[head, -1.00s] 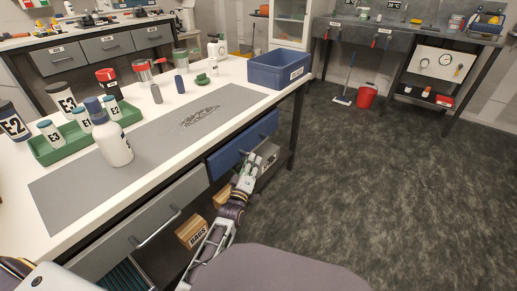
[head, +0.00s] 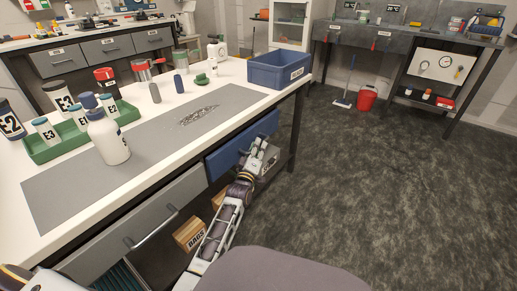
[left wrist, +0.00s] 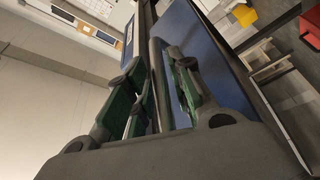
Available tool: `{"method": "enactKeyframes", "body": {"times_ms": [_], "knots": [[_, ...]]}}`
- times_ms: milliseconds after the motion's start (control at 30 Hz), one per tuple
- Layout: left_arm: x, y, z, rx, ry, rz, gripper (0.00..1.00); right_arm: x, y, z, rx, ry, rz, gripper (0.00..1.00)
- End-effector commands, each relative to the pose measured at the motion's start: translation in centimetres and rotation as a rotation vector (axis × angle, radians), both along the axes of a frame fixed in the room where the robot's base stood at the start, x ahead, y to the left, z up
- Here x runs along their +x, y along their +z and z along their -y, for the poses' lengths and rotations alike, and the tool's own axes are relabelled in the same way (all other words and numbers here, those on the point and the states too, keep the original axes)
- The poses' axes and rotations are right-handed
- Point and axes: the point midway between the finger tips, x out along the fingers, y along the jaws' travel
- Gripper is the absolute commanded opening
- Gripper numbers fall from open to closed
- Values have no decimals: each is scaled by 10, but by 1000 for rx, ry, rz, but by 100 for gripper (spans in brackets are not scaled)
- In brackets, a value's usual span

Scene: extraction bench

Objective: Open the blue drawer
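The blue drawer (head: 228,156) is under the front edge of the white bench, below the blue bin, and looks closed. Its blue front also shows in the left wrist view (left wrist: 212,62). My left gripper (head: 262,149) is at the right part of the drawer front. In the left wrist view its green-padded fingers (left wrist: 160,95) are apart, one on each side of the drawer's dark bar handle (left wrist: 156,60). A narrow gap seems to show between handle and pads. In the head view my gripper hides the handle. My right gripper is out of view.
A grey drawer (head: 130,235) with a bar handle is left of the blue one. A BAGS box (head: 189,233) stands on the shelf below. The blue bin (head: 279,70) and a white bottle (head: 107,140) stand on the bench. The floor to the right is clear.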

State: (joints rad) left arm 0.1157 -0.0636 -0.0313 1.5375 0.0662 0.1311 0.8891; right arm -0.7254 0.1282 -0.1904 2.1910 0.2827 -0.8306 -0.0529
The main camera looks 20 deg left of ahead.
Motion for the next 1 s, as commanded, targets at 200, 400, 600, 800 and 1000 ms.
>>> {"method": "enactKeyframes", "body": {"times_ms": [200,400,600,800,1000], "knots": [[6,1,0,0,0,0,23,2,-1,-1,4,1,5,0],[6,2,0,0,0,0,23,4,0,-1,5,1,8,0],[6,2,0,0,0,0,8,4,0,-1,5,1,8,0],[6,1,0,0,0,0,0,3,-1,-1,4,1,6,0],[5,1,0,0,1,-1,0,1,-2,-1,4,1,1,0]]}}
